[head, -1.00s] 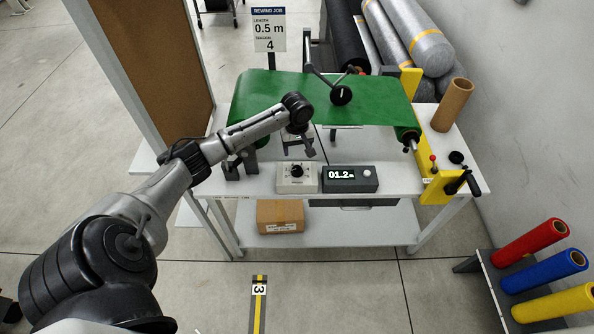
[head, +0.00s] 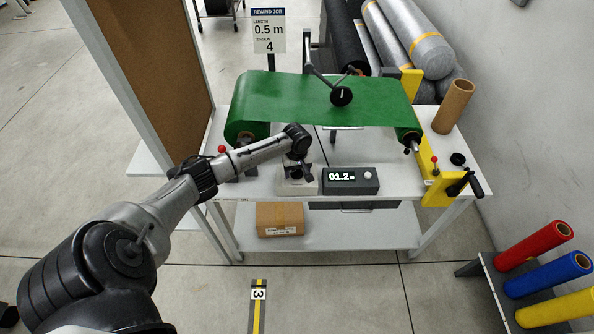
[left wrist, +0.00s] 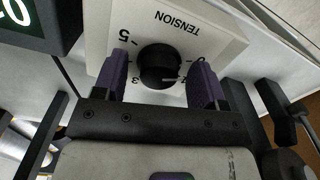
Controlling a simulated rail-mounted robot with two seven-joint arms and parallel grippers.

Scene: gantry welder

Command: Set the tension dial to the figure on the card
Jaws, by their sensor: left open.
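The job card (head: 268,30) stands behind the table and reads length 0.5 m, tension 4. The tension dial is a round black knob (left wrist: 160,67) on a white box (head: 310,187) at the table's front edge. In the left wrist view, its white pointer line faces right, near the 2, partly beside a finger. My left gripper (head: 297,174) is over the box and hides the knob in the head view. In the left wrist view my left gripper (left wrist: 161,80) is open, one finger on each side of the knob; contact cannot be told. My right gripper is out of view.
A dark counter box (head: 350,180) showing 01.2 stands just right of the dial box. Green sheet (head: 320,98) spans the rollers behind. A yellow bracket with a crank (head: 440,190) is at the table's right end. A cardboard box (head: 280,219) sits on the lower shelf.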

